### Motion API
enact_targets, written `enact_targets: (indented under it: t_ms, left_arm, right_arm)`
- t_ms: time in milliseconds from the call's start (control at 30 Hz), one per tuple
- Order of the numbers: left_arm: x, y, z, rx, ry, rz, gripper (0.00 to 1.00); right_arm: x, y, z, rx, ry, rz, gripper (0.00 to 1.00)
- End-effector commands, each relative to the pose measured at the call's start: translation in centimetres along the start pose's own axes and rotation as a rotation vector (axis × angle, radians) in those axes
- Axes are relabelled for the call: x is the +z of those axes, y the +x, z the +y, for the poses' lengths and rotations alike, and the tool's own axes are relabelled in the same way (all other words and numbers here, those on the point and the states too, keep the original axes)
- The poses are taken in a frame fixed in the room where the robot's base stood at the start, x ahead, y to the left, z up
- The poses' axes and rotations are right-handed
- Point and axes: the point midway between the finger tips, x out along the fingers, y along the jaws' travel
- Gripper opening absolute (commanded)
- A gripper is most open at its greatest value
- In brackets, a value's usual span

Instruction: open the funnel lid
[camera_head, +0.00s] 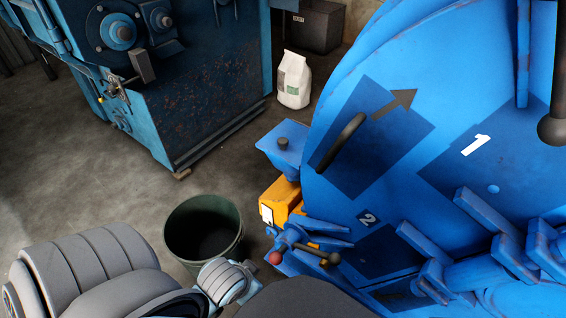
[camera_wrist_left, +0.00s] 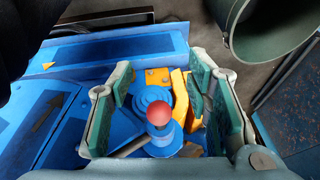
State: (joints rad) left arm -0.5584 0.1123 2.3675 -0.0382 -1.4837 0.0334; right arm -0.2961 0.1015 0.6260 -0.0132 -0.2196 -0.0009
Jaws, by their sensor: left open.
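The blue funnel (camera_head: 288,165) juts out from the left side of the big blue drum in the head view. Its flat blue lid (camera_head: 275,151) lies closed on top, with a dark round knob (camera_head: 283,142). My left gripper (camera_wrist_left: 160,75) is open in the left wrist view, with its green-padded fingers apart. Between and beyond the fingers is a red ball knob (camera_wrist_left: 160,115) over blue round parts; no contact is visible. In the head view the red knob (camera_head: 275,258) sits on a blue lever assembly below the funnel. My right gripper is not in view.
A dark green bucket (camera_head: 204,228) stands on the floor left of the levers; it also shows in the left wrist view (camera_wrist_left: 262,22). The blue drum (camera_head: 400,110) fills the right. A yellow part (camera_head: 282,196) lies below the funnel. A white bag (camera_head: 294,80) stands behind.

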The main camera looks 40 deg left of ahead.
Motion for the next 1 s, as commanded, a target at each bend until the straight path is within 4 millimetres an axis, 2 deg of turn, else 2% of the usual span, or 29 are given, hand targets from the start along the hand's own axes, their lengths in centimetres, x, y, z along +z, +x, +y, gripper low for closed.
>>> enact_targets:
  t_ms: [33, 200, 333, 400, 500, 600, 767, 1000]
  left_arm:
    - [-1.7, 0.3, -2.3, -0.099, -0.094, 0.080, 0.45]
    - [-8.8, -0.2, -10.4, -0.384, -0.377, 0.431, 0.45]
    - [-14.6, -2.0, -13.9, -0.470, -0.465, 0.761, 0.45]
    - [-17.4, -3.0, -14.5, -0.459, -0.465, 0.921, 0.45]
    - [-20.7, -3.9, -14.0, -0.396, -0.424, 1.091, 0.45]
    - [-22.7, -4.0, -13.1, -0.325, -0.382, 1.175, 0.45]
    - [-24.9, -3.5, -13.4, -0.299, -0.367, 1.198, 0.45]
    - [-30.3, -1.2, -16.2, -0.301, -0.370, 1.197, 0.45]
  right_arm:
    - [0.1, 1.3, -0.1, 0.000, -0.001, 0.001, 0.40]
    - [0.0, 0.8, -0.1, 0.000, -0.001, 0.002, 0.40]
    - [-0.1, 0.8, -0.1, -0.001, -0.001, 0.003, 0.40]
    - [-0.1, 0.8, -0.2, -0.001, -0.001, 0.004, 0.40]
    - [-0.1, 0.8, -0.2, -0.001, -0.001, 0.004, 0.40]
    - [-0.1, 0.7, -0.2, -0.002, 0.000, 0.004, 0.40]
    - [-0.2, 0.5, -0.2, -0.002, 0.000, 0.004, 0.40]
    - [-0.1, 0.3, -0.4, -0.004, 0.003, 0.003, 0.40]
